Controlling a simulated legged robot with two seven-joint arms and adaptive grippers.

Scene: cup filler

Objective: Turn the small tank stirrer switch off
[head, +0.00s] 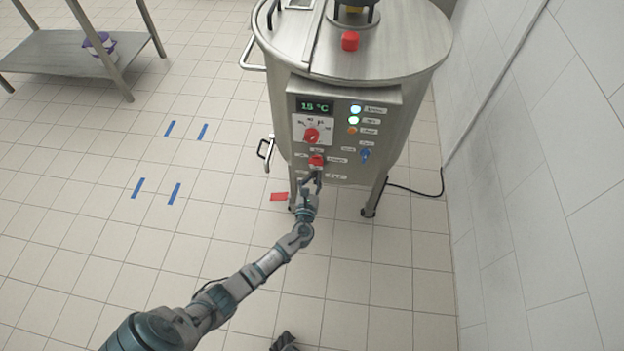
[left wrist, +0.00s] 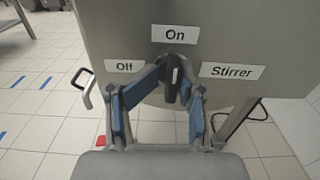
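The small steel tank (head: 400,95) stands with its control panel facing me. In the left wrist view the stirrer switch (left wrist: 173,80) is a dark knob with a light mark, just below the "On" label (left wrist: 175,34). It stands close to upright, toward "On". The "Off" label (left wrist: 125,66) is at its left and the "Stirrer" label (left wrist: 232,72) at its right. My left gripper (head: 313,178) is open at the panel's lower edge, with its blue-padded fingers (left wrist: 172,94) on either side of the switch. I cannot tell whether they touch it. A dark part of my right gripper (head: 285,342) shows at the bottom edge.
A red dial (head: 311,135), a red knob (head: 316,160) and a blue switch (head: 365,155) sit close by on the panel. A handle (head: 266,149) juts out at the left. A wall (head: 530,170) is at the right.

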